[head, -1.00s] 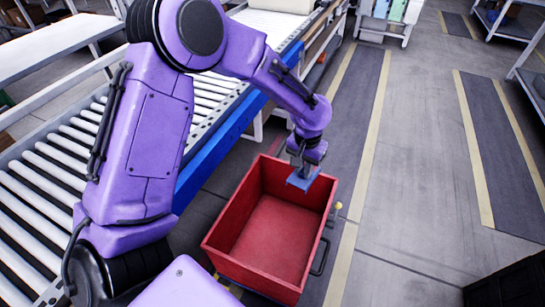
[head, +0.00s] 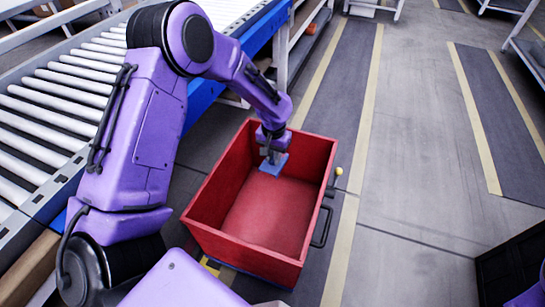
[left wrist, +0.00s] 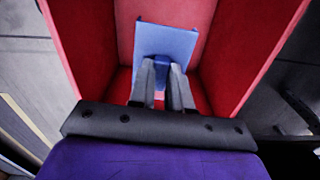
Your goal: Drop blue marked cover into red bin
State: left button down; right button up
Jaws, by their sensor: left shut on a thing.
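The blue cover (head: 274,164) is a small flat blue plate. It is held in my left gripper (head: 270,152), which is shut on it. The red bin (head: 225,258) is an open box on the floor and looks empty inside. In the head view the gripper and cover are inside the bin's outline, near its far end, above the bin floor. Any mark on the cover is too small to tell. My right gripper is out of view.
A roller conveyor (head: 60,100) with a blue side rail runs along the left. The bin has a dark handle (head: 322,226) and a yellow-tipped lever (head: 338,172) on its right side. The grey floor to the right (head: 430,170) is clear.

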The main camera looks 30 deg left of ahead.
pick_arm(q)
jog(key=shift+f+b, duration=0.35)
jog(key=shift+f, duration=0.35)
jog(key=shift+r, duration=0.1)
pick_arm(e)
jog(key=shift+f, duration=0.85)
pick_arm(q)
jog(key=c, duration=1)
grip_release()
jog(key=shift+r, duration=0.1)
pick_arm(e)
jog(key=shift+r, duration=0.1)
pick_arm(q)
notch_tip(320, 180, up, 10)
jog(key=p, duration=0.3)
jog(key=shift+r, duration=0.25)
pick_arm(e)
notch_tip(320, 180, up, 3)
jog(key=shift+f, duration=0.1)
